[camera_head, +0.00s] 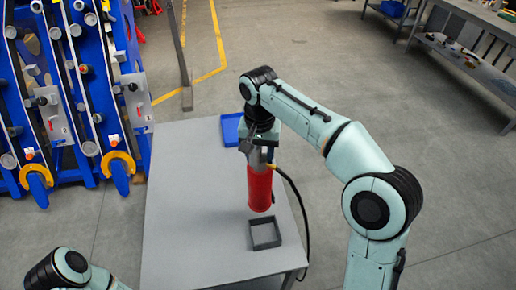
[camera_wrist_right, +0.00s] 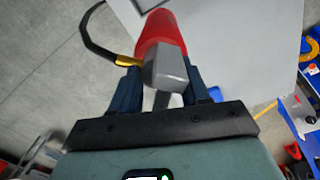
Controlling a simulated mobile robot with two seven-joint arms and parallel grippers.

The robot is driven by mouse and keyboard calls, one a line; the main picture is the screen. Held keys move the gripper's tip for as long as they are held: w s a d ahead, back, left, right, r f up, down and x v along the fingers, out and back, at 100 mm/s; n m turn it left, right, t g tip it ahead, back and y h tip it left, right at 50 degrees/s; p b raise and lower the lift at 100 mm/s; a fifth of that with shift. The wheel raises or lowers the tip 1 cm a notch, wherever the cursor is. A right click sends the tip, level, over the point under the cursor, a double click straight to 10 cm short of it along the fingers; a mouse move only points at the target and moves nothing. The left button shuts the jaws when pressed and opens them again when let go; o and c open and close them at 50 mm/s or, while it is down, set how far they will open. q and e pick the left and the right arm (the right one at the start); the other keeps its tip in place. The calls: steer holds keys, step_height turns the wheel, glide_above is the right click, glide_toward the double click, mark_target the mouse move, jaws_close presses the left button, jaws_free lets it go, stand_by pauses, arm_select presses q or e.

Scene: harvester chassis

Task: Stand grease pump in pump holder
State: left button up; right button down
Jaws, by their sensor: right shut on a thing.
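The grease pump (camera_head: 260,188) is a red cylinder with a grey head and a black hose with a yellow fitting. My right gripper (camera_head: 262,150) is shut on its grey head from above, and the pump hangs roughly upright. The pump holder (camera_head: 251,236) is a dark, open square frame on the grey table, just in front of the pump's lower end. The pump looks apart from the holder; its exact height is hard to tell. In the right wrist view the pump (camera_wrist_right: 160,35) sits between the fingers of the gripper (camera_wrist_right: 160,92). My left gripper is out of view.
The grey table (camera_head: 185,215) is mostly bare. A blue tray (camera_head: 231,129) lies at its back edge, partly behind my right arm. The hose (camera_head: 304,225) hangs over the table's right side. Blue racks (camera_head: 75,90) stand at left, a workbench (camera_head: 470,60) at back right.

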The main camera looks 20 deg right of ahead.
steer(key=shift+s+a+b, duration=0.5)
steer(key=shift+s+b, duration=1.45)
steer(key=shift+s, duration=2.05)
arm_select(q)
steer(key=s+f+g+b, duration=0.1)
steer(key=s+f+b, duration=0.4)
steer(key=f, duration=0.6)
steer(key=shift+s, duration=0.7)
arm_select(e)
step_height(320, 180, down, 8)
steer(key=shift+f, duration=0.2)
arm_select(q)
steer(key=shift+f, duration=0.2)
arm_select(e)
steer(key=shift+f, duration=0.35)
steer(key=shift+c, duration=2.3)
jaws_free()
arm_select(q)
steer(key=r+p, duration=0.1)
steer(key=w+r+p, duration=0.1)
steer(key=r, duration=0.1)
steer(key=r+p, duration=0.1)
steer(key=p, duration=0.1)
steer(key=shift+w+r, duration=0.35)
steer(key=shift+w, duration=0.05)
arm_select(e)
step_height(320, 180, up, 13)
steer(key=shift+r, duration=0.15)
